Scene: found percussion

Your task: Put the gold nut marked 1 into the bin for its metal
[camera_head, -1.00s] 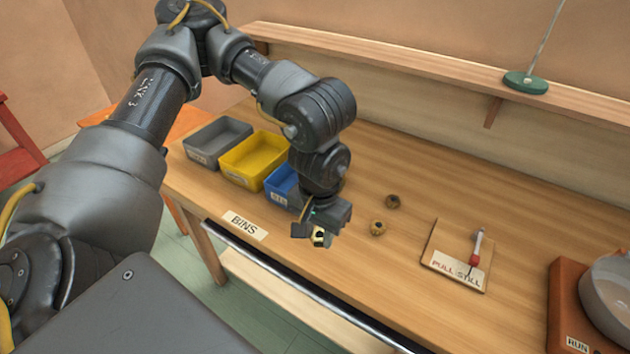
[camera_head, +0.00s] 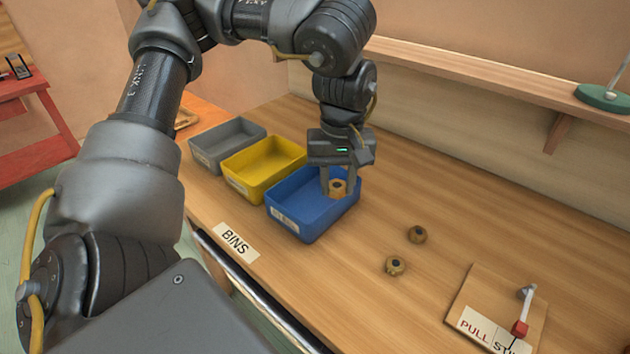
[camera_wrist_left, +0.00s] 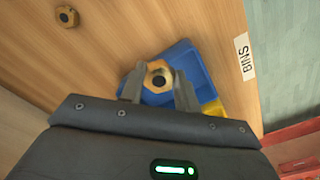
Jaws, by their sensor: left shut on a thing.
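My left gripper (camera_head: 338,182) is shut on a gold-coloured nut (camera_head: 338,187) and holds it at the back right part of the blue bin (camera_head: 296,216), over or within its opening. In the left wrist view the nut (camera_wrist_left: 157,76) sits between the two fingers, with the blue bin (camera_wrist_left: 184,58) behind it. Its number cannot be read. The yellow bin (camera_head: 238,184) and the grey bin (camera_head: 210,158) stand in a row to the left of the blue one. The bin labels are too small to read. My right gripper is not in view.
Two more nuts lie on the table right of the blue bin, one nearer (camera_head: 396,266) and one farther (camera_head: 417,234). A board with a red-handled lever (camera_head: 520,325) lies at the lower right. A shelf (camera_head: 480,84) runs along the wall. A BINS label (camera_head: 236,240) marks the front edge.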

